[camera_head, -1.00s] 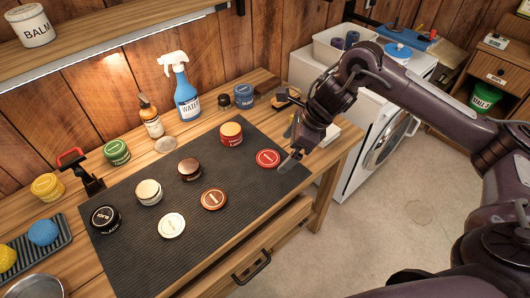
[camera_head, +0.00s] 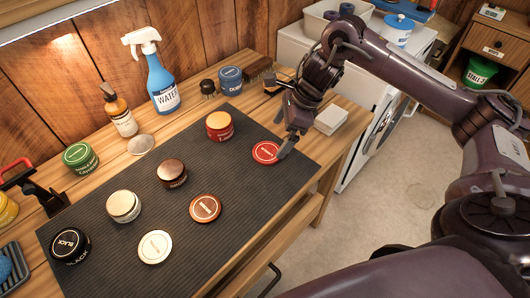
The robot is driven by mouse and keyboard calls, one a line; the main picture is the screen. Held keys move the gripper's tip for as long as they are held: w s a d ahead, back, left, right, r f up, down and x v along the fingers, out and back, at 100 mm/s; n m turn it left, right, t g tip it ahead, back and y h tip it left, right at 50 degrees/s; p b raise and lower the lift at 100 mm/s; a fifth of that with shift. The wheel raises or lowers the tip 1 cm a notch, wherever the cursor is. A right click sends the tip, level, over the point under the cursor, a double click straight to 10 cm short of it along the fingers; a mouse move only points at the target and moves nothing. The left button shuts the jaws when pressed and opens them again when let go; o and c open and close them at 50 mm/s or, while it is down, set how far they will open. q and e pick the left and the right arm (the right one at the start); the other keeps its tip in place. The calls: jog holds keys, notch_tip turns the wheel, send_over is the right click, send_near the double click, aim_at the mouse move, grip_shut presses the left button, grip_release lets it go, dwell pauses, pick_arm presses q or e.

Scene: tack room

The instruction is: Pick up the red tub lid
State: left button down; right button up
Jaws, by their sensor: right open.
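The red tub lid (camera_head: 265,152) lies flat on the dark ribbed mat (camera_head: 225,180), near the mat's right edge. My right gripper (camera_head: 284,137) is open and empty. Its fingers are just right of the lid and partly overlap its right edge in the picture; I cannot tell whether they touch it. The red tub (camera_head: 219,127) with an orange top stands to the left of the lid, farther back. My left gripper is out of view.
A brown tub (camera_head: 171,174), a cream tub (camera_head: 123,206), a black tub (camera_head: 70,246), a brown lid (camera_head: 205,208) and a cream lid (camera_head: 155,247) are also on the mat. A blue spray bottle (camera_head: 162,85) stands behind. A white block (camera_head: 330,120) lies right of the gripper.

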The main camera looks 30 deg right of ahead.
aim_at(267, 152)
jog(key=shift+a+f, duration=0.25)
jog(key=shift+f, duration=0.25)
jog(key=p+x, duration=0.1)
jog(key=x, duration=0.4)
jog(key=shift+w+a+r, duration=0.1)
jog(key=shift+c, duration=0.4)
jog(key=c, duration=0.9)
